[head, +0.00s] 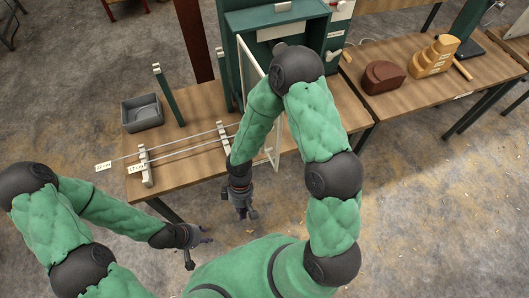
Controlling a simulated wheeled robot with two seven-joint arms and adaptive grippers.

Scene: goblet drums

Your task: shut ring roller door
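The ring roller (262,22) is a dark green machine on the wooden workbench at the top centre. Its door (240,62) appears to be the pale-framed panel standing out from the machine's front, swung open towards me. My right arm hides much of the panel. My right gripper (240,207) hangs in front of the bench edge, below and left of the door, apart from it. It looks open and empty. My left gripper (199,252) is lower left, over the floor, open and empty, well away from the door.
A grey bin (142,112), green posts (168,95) and long thin rods on pale supports (146,166) occupy the bench's left part. A second bench at right carries brown (383,76) and yellow wooden blocks (434,57). The floor before the benches is clear.

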